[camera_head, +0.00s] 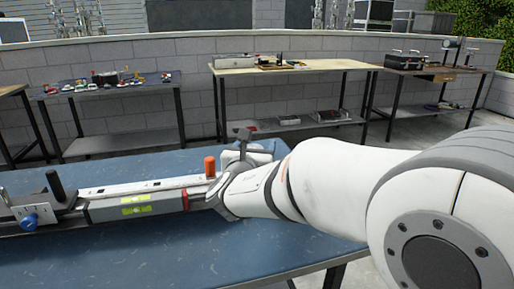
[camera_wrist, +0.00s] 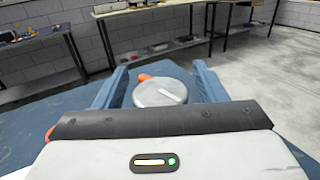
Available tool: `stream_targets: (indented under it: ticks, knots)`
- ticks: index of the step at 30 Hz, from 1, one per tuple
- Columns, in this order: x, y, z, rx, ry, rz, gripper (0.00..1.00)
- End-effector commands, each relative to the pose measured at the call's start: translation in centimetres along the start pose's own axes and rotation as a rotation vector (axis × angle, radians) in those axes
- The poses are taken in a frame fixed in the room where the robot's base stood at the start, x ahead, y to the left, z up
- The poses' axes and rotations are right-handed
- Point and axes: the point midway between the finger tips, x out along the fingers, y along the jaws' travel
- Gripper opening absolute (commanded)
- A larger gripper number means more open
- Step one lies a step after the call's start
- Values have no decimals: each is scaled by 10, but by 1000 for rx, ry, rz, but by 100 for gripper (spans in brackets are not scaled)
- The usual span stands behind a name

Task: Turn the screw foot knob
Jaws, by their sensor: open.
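In the wrist view, a round silver-grey disc (camera_wrist: 160,93) with a pale raised bar on top sits between the two blue fingers of my gripper (camera_wrist: 160,70). It looks like the screw foot knob. The fingers stand open on either side, with gaps visible to the disc. A small orange part (camera_wrist: 144,77) shows just behind it. In the head view, my gripper (camera_head: 246,153) is at the right end of a long grey device (camera_head: 135,205) lying on the blue table. My arm and wrist hide that end, so I cannot make out the knob there.
The device carries an upright orange cylinder (camera_head: 210,166), a black upright handle (camera_head: 55,186) and a blue knob (camera_head: 30,220). The blue table (camera_head: 230,255) is clear in front. Workbenches (camera_head: 290,66) with tools stand along the grey block wall, apart from the table.

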Motion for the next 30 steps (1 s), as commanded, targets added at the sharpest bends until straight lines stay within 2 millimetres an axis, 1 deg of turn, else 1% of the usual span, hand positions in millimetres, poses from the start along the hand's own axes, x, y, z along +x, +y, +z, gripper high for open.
stream_targets:
  ticks: [5,21,22,30]
  knots:
    - [0,0,0,0,0,0,65]
    - [0,-1,0,0,0,-1,21]
    - [2,-6,0,0,0,-9,20]
    - [1,-3,1,0,1,-45,20]
